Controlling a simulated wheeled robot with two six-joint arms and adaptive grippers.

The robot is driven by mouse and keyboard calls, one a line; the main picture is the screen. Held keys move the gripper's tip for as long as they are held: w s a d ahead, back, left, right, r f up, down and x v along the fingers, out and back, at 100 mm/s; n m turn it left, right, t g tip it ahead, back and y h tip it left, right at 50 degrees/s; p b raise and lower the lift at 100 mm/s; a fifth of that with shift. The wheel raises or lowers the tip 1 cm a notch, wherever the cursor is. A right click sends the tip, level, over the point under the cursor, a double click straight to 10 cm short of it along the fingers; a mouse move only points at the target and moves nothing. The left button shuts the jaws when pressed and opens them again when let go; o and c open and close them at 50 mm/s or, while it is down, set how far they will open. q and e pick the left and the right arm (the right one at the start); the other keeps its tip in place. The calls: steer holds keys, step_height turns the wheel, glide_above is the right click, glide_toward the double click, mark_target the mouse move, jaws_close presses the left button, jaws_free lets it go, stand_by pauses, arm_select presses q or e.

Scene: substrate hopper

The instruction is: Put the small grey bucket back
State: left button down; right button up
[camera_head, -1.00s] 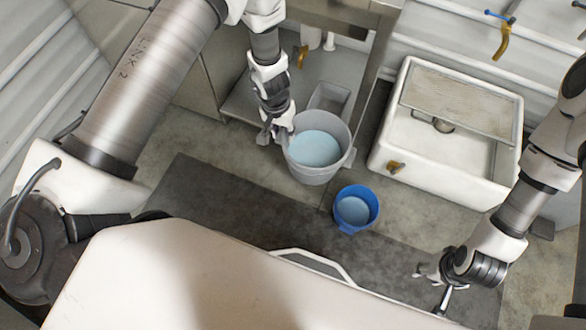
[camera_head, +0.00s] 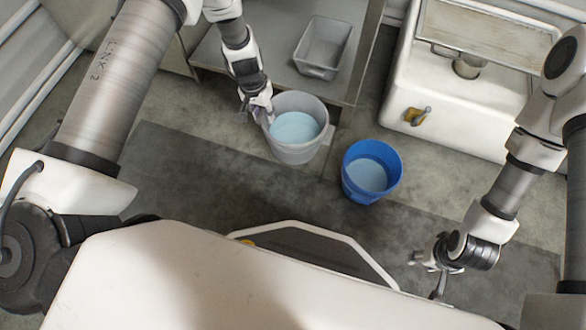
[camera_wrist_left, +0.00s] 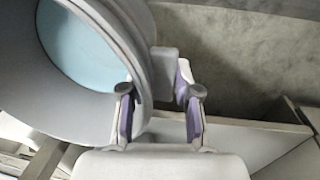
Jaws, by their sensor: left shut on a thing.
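The small grey bucket (camera_head: 293,147) holds pale blue liquid and hangs nearly upright in front of the low metal shelf. My left gripper (camera_head: 259,108) is shut on its left side in the head view. In the left wrist view, the bucket (camera_wrist_left: 142,35) fills the upper left, and the gripper's fingers (camera_wrist_left: 160,112) are at its rim and side tab. The fingers hide part of the rim. My right gripper (camera_head: 430,270) is at the lower right, empty, with its fingers spread apart over the dark mat.
A blue bucket (camera_head: 350,186) with pale blue liquid stands right of the grey one. A grey rectangular tub (camera_head: 318,68) rests on the metal shelf (camera_head: 272,48). The dark mat (camera_head: 190,175) is clear on the left.

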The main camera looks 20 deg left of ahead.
arm_select(q)
step_height(320, 180, down, 12)
steer(key=b, duration=0.6)
steer(key=shift+w+a+f+b, duration=0.2)
steer(key=shift+a+f+b, duration=0.1)
steer(key=shift+b, duration=0.1)
steer(key=c, duration=1.2)
jaws_free()
steer(key=shift+f, duration=0.15)
steer(key=shift+c, duration=0.2)
steer(key=o, duration=0.4)
arm_select(e)
step_height(320, 180, down, 8)
steer(key=shift+f, duration=0.2)
steer(key=shift+w, duration=0.1)
